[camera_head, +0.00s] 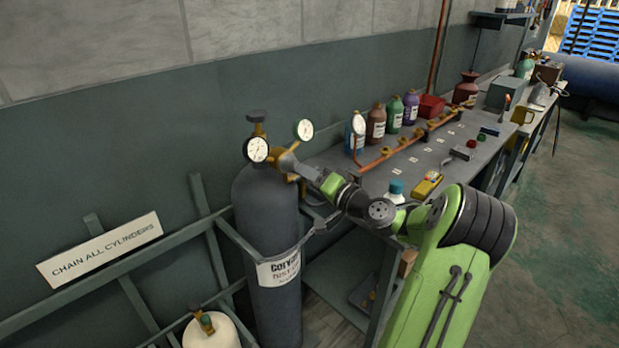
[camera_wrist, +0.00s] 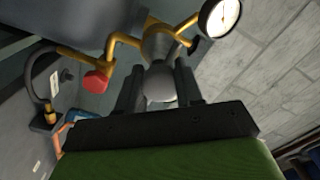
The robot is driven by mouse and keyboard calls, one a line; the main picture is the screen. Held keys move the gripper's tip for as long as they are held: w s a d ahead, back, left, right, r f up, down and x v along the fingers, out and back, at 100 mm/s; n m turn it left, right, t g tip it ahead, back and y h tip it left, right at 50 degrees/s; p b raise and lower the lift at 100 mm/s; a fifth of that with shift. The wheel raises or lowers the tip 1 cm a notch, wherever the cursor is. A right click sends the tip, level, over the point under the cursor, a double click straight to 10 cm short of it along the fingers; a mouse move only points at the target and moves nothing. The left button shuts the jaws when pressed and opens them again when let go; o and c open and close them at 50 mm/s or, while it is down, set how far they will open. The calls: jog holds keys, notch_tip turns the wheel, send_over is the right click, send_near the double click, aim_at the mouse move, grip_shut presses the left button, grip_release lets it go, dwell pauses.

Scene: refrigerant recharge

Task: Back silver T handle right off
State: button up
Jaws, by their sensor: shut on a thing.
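A tall dark grey cylinder (camera_head: 268,215) stands upright in the rack, with a brass valve (camera_head: 257,124) on top and a regulator with two round white gauges, one at the left (camera_head: 257,149) and one at the right (camera_head: 304,130). My gripper (camera_head: 288,162) reaches the front of the regulator from the right. In the wrist view, my gripper (camera_wrist: 160,78) has its two dark fingers on either side of the silver T handle (camera_wrist: 161,86) and is shut on it. In the head view my gripper mostly hides the handle.
A red knob (camera_wrist: 96,81) on a brass arm is close to my fingers. A bench (camera_head: 430,150) with several bottles and a copper manifold (camera_head: 415,137) runs along the wall at right. A white cylinder (camera_head: 210,330) stands low at front left.

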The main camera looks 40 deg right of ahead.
jog(key=shift+f, duration=0.1)
jog(key=o, duration=1)
jog(key=shift+o, duration=0.2)
jog(key=s, duration=1.5)
jog(key=shift+s+d, duration=0.2)
jog(key=shift+s, duration=0.2)
